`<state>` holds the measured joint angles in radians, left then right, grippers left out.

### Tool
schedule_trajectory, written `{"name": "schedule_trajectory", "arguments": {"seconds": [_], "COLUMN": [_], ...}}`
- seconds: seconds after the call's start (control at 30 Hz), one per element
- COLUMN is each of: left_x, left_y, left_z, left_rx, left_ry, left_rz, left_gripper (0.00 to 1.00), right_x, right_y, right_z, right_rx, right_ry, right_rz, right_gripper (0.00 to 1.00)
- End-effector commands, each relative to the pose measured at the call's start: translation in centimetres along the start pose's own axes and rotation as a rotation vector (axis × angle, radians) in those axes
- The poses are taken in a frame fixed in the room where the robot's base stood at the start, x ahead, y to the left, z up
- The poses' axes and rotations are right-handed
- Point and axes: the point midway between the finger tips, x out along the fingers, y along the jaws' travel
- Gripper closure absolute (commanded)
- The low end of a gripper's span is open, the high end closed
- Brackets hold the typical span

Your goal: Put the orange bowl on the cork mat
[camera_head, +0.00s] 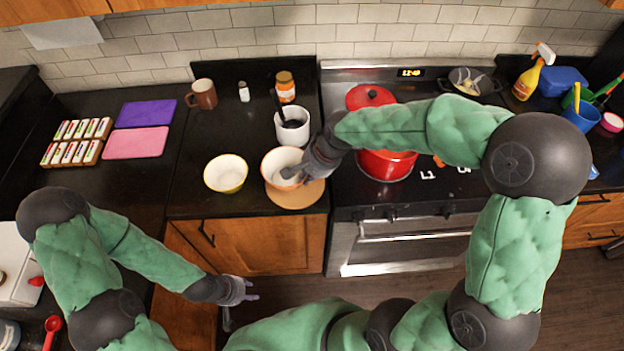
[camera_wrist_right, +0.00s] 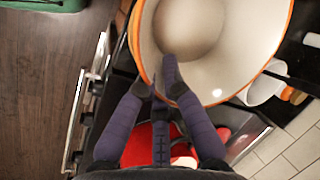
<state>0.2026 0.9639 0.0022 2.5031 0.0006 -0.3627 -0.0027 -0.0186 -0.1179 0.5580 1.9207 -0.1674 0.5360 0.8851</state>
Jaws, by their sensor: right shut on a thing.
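The orange bowl (camera_head: 281,167), white inside with an orange rim, is over the back-left part of the round cork mat (camera_head: 297,199) on the counter. I cannot tell whether it touches the mat. My right gripper (camera_head: 294,172) is shut on the bowl's right rim. In the right wrist view the bowl (camera_wrist_right: 235,45) fills the upper middle, with the fingers of the right gripper (camera_wrist_right: 172,88) at its rim. My left gripper (camera_head: 243,298) is low in front of the cabinet, away from the bowl, with its fingers spread and empty.
A yellow-green bowl (camera_head: 226,174) stands close left of the orange bowl. A white canister (camera_head: 292,128) with a dark utensil stands behind. A red pot (camera_head: 386,165) is on the stove at right. A brown mug (camera_head: 203,94), a shaker and a jar stand at the back.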

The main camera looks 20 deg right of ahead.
Motion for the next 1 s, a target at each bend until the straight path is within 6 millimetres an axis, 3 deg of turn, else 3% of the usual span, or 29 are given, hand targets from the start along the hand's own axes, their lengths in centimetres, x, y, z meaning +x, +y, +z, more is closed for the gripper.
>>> {"name": "schedule_trajectory", "arguments": {"seconds": [0.2,0.33,0.57,0.8,1.0], "left_x": [0.8,1.0,1.2,1.9,1.8], "left_y": [-0.3,-0.3,-0.4,-0.7,-0.7], "left_z": [0.0,0.0,0.0,-0.1,-0.1], "left_rx": [0.000,0.000,0.000,0.000,0.000], "left_ry": [0.000,0.000,0.000,0.000,0.000], "left_rz": [0.000,0.000,0.000,0.000,0.000], "left_gripper": [0.60,0.60,0.60,0.60,0.60], "right_x": [3.6,4.7,5.7,8.6,8.8], "right_y": [0.8,1.0,1.2,2.3,2.3], "right_z": [-3.1,-4.2,-5.0,-5.3,-5.3], "right_rx": [0.002,0.001,0.000,0.000,-0.001], "right_ry": [0.000,0.001,0.001,0.001,0.002], "right_rz": [0.001,0.000,0.000,0.000,-0.001], "right_gripper": [1.00,1.00,1.00,1.00,1.00]}}
